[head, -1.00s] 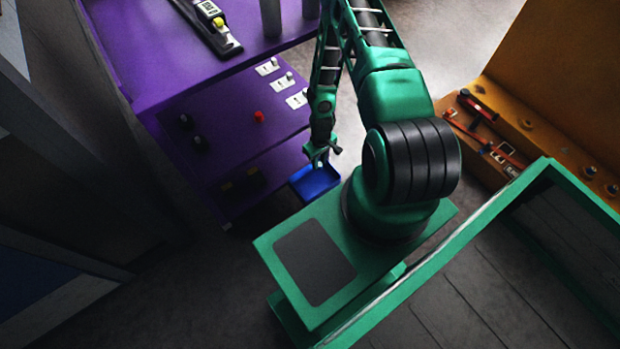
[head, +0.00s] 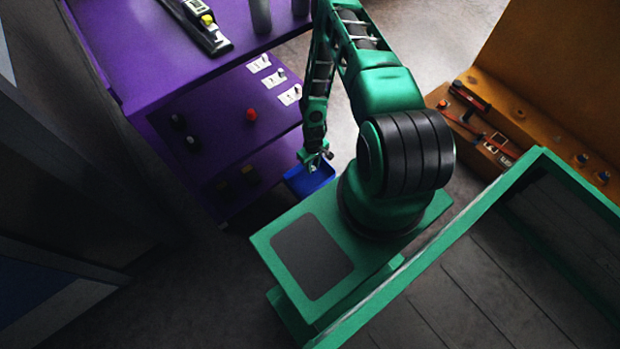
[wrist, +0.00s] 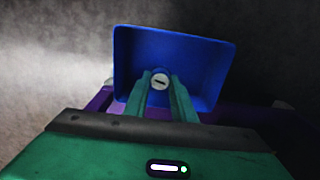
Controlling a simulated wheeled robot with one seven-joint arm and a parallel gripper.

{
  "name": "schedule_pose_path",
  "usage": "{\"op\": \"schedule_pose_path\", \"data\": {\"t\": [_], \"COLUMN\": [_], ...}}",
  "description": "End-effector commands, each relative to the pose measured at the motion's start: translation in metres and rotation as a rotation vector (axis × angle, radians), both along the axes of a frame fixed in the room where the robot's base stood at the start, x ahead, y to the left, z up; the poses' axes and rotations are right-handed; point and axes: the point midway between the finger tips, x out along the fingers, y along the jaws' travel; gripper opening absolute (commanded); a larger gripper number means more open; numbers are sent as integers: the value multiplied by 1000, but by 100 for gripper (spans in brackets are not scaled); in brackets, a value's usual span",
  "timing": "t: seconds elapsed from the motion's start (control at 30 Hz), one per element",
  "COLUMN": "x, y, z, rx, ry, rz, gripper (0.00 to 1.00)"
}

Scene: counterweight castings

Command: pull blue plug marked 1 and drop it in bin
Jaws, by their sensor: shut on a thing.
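My gripper (head: 317,158) hangs beside the purple bench, over the small blue bin (head: 307,182). In the wrist view, my gripper's two green fingers (wrist: 160,84) are shut on a plug (wrist: 160,81). The plug's round pale face carries a dark mark, a single stroke; its blue colour is hard to make out. The open blue bin (wrist: 205,62) lies behind the plug and fingers in that view, and the plug appears against the bin's inside near its lower edge. The exact height of the plug above the bin cannot be told.
The purple bench (head: 215,105) bears white plates with switches (head: 265,77), a red knob (head: 251,115) and dark knobs (head: 177,119). An orange bench (head: 535,120) with tools stands at right. Grey floor lies around the bin.

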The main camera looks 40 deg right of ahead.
Motion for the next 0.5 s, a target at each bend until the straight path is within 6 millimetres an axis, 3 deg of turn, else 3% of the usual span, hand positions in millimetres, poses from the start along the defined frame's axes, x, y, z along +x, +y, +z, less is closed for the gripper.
{"op": "schedule_pose_path", "data": {"t": [0.1, 0.13, 0.2, 0.5], "x": [0, 0, 0, 0], "y": [0, 0, 0, 0], "z": [0, 0, 0, 1], "rx": [0, 0, 0, 0], "ry": [0, 0, 0, 0], "rz": [0, 0, 0, 0], "gripper": [2, 26, 42, 45]}}
